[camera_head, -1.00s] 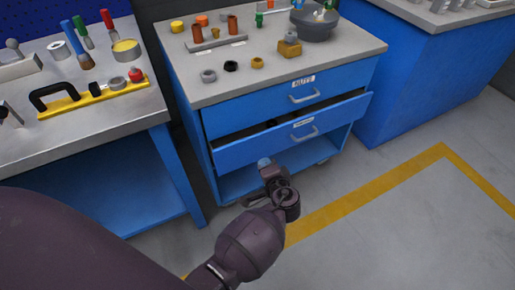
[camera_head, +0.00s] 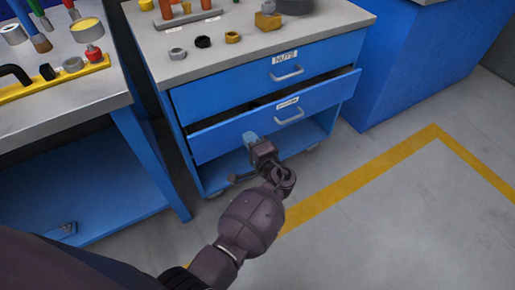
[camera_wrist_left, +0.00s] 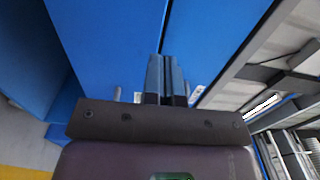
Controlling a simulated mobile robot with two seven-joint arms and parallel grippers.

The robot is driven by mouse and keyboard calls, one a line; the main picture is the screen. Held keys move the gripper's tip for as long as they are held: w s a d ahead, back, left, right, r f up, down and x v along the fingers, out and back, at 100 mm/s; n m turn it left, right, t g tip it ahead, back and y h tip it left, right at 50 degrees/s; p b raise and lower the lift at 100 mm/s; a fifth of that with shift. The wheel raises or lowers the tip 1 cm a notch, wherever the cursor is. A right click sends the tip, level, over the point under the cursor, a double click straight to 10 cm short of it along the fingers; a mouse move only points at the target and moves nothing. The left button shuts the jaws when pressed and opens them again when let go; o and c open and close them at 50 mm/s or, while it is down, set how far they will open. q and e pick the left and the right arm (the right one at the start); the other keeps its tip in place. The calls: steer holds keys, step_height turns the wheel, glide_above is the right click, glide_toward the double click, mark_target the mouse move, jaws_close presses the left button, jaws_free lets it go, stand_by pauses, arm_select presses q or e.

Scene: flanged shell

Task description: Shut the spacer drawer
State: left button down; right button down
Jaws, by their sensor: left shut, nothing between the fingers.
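The lower drawer (camera_head: 270,118) of the blue cabinet stands partly open; a dark gap shows above its front. It has a silver handle (camera_head: 289,117) and a small white label too small to read clearly. My left gripper (camera_head: 251,138) is shut and empty, its tip at the lower part of the drawer front, left of the handle; I cannot tell whether it touches. In the left wrist view its closed fingers (camera_wrist_left: 166,78) point at a blue surface. The right gripper is not in view.
The upper drawer (camera_head: 240,82), labelled NUTS, is shut. Rings and other parts stand on the grey cabinet top (camera_head: 190,66). A workbench (camera_head: 60,115) stands at the left and another blue cabinet (camera_head: 405,65) at the right. The floor (camera_head: 400,220) in front is clear.

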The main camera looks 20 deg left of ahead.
mark_target(236, 120)
arm_select(q)
steer(key=x, duration=0.5)
steer(key=shift+f, duration=0.1)
steer(key=shift+w+a, duration=0.35)
steer(key=shift+a, duration=0.1)
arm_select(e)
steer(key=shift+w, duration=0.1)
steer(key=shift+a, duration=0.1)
arm_select(q)
steer(key=shift+a+b, duration=0.1)
steer(key=shift+b, duration=0.2)
